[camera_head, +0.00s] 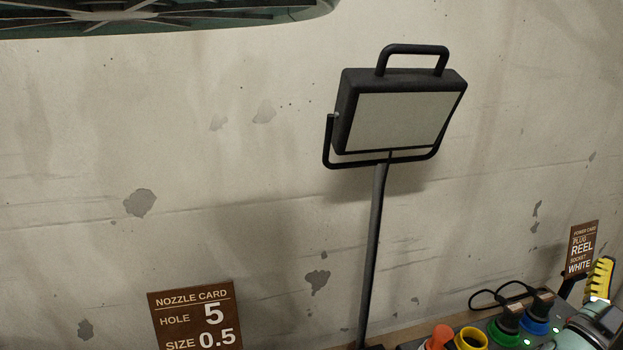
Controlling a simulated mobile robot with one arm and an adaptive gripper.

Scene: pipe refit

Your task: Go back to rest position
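I cannot make out my gripper or its fingertips in the head view. A grey-green rounded part with a black piece (595,325) is cut off by the lower right corner; I cannot tell whether it belongs to my arm or to equipment there.
A work lamp (405,120) stands on a thin pole before the stained wall (200,110). A nozzle card (196,318) reads hole 5, size 0.5. A power card (581,250) reads plug reel, socket white. Coloured sockets, including yellow (470,339) and blue (535,326), sit lower right; black plugs fill some.

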